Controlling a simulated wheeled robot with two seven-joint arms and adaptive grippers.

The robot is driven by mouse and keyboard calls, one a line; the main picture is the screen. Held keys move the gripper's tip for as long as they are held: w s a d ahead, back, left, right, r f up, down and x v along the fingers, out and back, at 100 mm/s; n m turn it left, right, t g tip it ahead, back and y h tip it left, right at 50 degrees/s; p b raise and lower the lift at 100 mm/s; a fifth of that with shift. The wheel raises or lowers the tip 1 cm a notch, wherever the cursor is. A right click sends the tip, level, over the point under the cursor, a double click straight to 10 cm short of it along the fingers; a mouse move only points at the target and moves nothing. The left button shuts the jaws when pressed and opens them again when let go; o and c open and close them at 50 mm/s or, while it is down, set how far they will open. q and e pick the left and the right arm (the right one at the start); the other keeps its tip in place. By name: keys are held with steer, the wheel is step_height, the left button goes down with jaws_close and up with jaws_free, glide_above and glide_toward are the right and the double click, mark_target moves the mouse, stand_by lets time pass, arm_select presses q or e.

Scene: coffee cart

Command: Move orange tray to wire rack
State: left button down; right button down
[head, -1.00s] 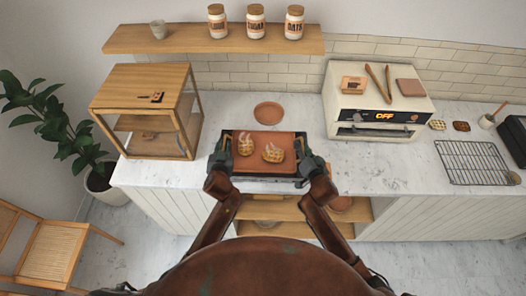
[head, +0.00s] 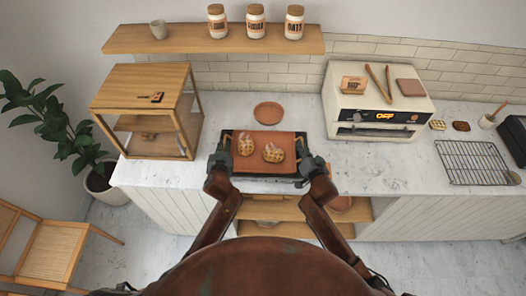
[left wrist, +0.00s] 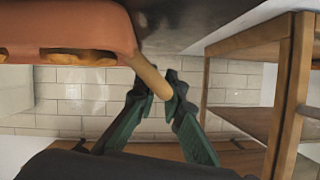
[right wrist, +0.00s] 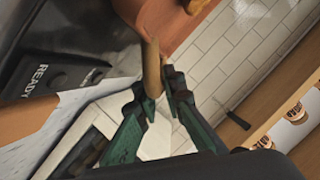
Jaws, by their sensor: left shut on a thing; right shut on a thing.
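The orange tray (head: 256,170) carries two waffle-like pastries (head: 274,153) and is over a dark appliance (head: 262,185) at the middle of the counter. My left gripper (head: 222,161) is shut on the tray's left handle; that pale wooden handle (left wrist: 152,78) shows between the fingers in the left wrist view. My right gripper (head: 311,166) is shut on the right handle (right wrist: 151,68), beside the tray's side in the right wrist view. The wire rack (head: 478,163) lies empty on the counter at the far right. I cannot tell how large the gap under the tray is.
A cream oven (head: 385,125) reading OFF stands between tray and rack, towards the back. A glazed wooden cabinet (head: 150,115) stands at left. A round terracotta plate (head: 268,113) lies behind the tray. Counter (head: 385,177) in front of the oven is clear. A dark box (head: 516,138) is beside the rack.

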arm_select(q)
steer(key=shift+r, duration=0.1)
arm_select(e)
steer(key=shift+r, duration=0.1)
